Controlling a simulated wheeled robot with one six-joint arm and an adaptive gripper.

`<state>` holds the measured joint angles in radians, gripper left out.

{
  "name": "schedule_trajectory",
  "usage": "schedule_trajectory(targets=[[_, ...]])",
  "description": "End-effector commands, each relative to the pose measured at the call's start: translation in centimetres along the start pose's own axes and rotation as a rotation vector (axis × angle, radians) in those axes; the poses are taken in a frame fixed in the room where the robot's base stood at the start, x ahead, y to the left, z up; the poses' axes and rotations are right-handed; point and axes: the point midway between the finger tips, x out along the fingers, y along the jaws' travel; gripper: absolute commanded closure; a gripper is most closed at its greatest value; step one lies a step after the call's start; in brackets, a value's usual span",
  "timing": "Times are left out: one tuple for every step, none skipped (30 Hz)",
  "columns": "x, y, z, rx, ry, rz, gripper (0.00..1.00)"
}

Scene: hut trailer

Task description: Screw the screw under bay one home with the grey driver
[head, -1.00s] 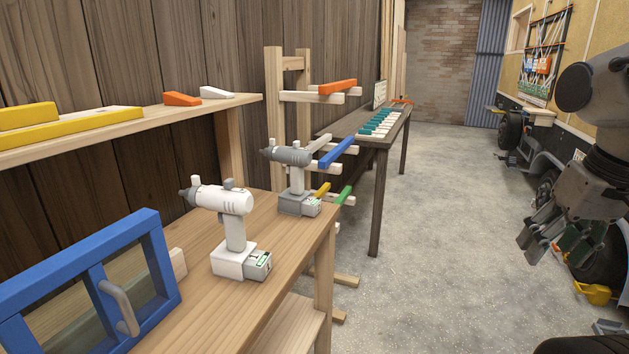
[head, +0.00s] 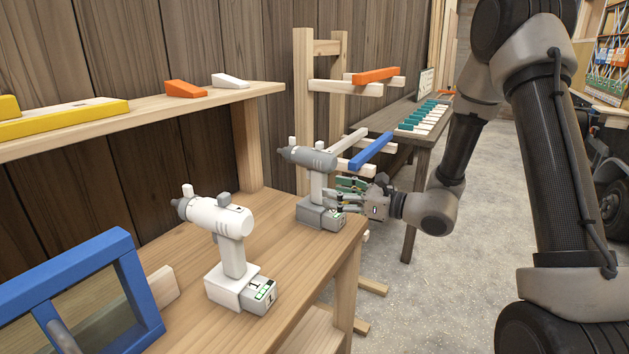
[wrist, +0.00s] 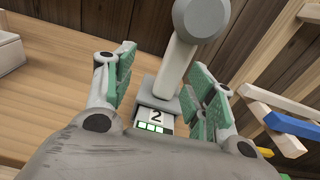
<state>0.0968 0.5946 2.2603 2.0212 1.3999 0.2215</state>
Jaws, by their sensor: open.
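The grey driver (head: 317,162) stands upright on the wooden bench, on its battery foot, nose to the left. In the wrist view its handle (wrist: 177,62) rises between my fingers, and the battery face shows a "2" above green squares. My gripper (head: 338,190) is open at the driver's right side. Its green-padded fingers (wrist: 165,75) lie either side of the foot and lower handle; I cannot tell whether they touch. The screw and bay one are not in view.
A white driver (head: 228,225) stands nearer on the bench (head: 185,320). A blue-framed box (head: 100,285) is at the front left. A shelf (head: 150,115) holds yellow, orange and white pieces. A rack (head: 303,105) with coloured bars stands just behind the grey driver.

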Motion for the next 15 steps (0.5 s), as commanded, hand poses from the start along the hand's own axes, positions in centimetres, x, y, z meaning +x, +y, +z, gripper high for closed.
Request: schedule_trajectory(targets=[[0.3, -0.7, 0.2, 0.018, -0.016, -0.027, 0.45], [0.5, -1.1, 0.4, 0.026, -0.026, -0.041, 0.45], [0.8, -1.4, 0.6, 0.033, -0.035, -0.052, 0.45], [1.1, -1.5, 0.7, 0.036, -0.04, -0.057, 0.45], [1.5, -1.6, 0.8, 0.038, -0.042, -0.059, 0.45], [2.0, -1.7, 0.8, 0.039, -0.043, -0.062, 0.45], [2.4, -1.7, 0.8, 0.039, -0.043, -0.062, 0.45], [2.7, -1.7, 0.8, 0.039, -0.042, -0.061, 0.45], [3.1, -1.7, 0.8, 0.039, -0.042, -0.06, 0.45], [3.4, -1.8, 0.8, 0.039, -0.042, -0.06, 0.45], [3.6, -1.8, 0.8, 0.039, -0.042, -0.061, 0.45], [3.9, -1.9, 0.7, 0.039, -0.042, -0.061, 0.45], [4.3, -1.9, 0.6, 0.039, -0.042, -0.06, 0.45], [4.7, -1.9, 0.5, 0.039, -0.041, -0.059, 0.45], [5.3, -2.0, 0.4, 0.038, -0.041, -0.059, 0.45]])
